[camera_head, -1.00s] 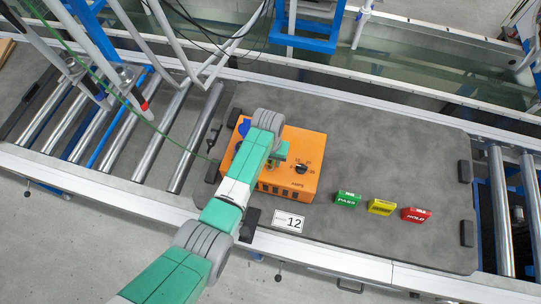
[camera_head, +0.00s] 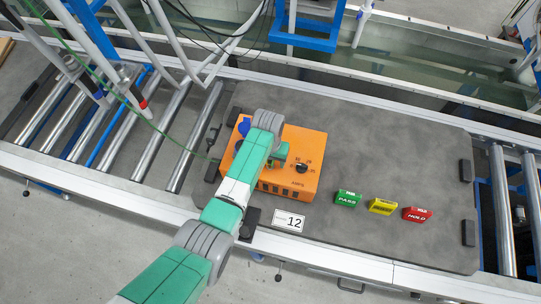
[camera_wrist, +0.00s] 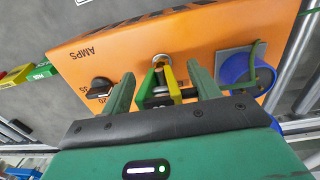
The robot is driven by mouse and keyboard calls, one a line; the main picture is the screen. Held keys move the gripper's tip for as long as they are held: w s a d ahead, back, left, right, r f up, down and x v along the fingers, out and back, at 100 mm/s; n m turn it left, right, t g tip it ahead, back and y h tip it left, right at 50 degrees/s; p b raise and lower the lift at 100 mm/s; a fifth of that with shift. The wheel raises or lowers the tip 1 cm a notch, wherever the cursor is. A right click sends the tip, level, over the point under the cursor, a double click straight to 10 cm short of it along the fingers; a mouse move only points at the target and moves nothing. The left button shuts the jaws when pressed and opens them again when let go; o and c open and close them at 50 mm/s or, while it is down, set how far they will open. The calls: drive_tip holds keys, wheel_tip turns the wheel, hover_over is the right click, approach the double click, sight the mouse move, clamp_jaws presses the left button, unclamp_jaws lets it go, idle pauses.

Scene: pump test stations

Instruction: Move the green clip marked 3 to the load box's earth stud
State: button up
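The orange load box (camera_head: 302,150) sits on the grey mat. My gripper (camera_wrist: 162,88) is over its top face, with one finger on each side of a small yellow-and-green clip (camera_wrist: 172,82). Narrow gaps show between the clip and both fingers, so the gripper looks open around it. The clip is at a round metal stud (camera_wrist: 161,60) on the box. I cannot read a number on the clip. A green lead (camera_head: 150,122) runs down to the box's left side in the head view. My arm hides the clip and stud there.
A blue round part (camera_wrist: 236,72) sits beside the right finger in the wrist view, with a green strip near it. A black knob (camera_wrist: 101,86) is on the other side. Green PASS (camera_head: 347,199), yellow (camera_head: 382,206) and red HOLD (camera_head: 417,214) blocks stand right of the box.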

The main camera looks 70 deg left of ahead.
drive_tip(key=shift+s+a+r+p, duration=0.1)
drive_tip(key=shift+r+p, duration=0.95)
drive_tip(key=shift+r, duration=2.85)
drive_tip(key=w+d+r+m+t+y, duration=0.2)
drive_tip(key=w+d+r+t, duration=0.1)
drive_tip(key=w+r, duration=0.6)
drive_tip(key=w+d+r+m+t+y, duration=0.2)
drive_tip(key=w+d+r+t, duration=0.1)
drive_tip(key=w+r, duration=0.65)
drive_tip(key=w+d+r+m+t, duration=0.1)
drive_tip(key=w+d+r+t, duration=0.25)
drive_tip(key=d+r, duration=0.4)
drive_tip(key=w+d+r+m+t, duration=0.15)
drive_tip(key=d+r+t, duration=0.3)
drive_tip(key=r, duration=0.65)
drive_tip(key=s+d+r+m+t+h, duration=0.2)
drive_tip(key=s+d+r+t, duration=0.4)
drive_tip(key=d+r, duration=0.65)
drive_tip(key=s+d+r+m+t+h, duration=0.15)
drive_tip(key=s+d+r+t, duration=0.25)
drive_tip(key=s+d+r, duration=0.8)
drive_tip(key=w+a+r+p, duration=0.1)
drive_tip(key=r+p, duration=0.9)
drive_tip(key=r, duration=0.2)
drive_tip(key=w+a+r+p, duration=0.1)
drive_tip(key=w+r+p, duration=0.1)
drive_tip(key=r+p, duration=0.9)
drive_tip(key=shift+r+m+t, duration=0.3)
drive_tip(key=shift+r+m, duration=0.1)
drive_tip(key=shift+r, duration=0.5)
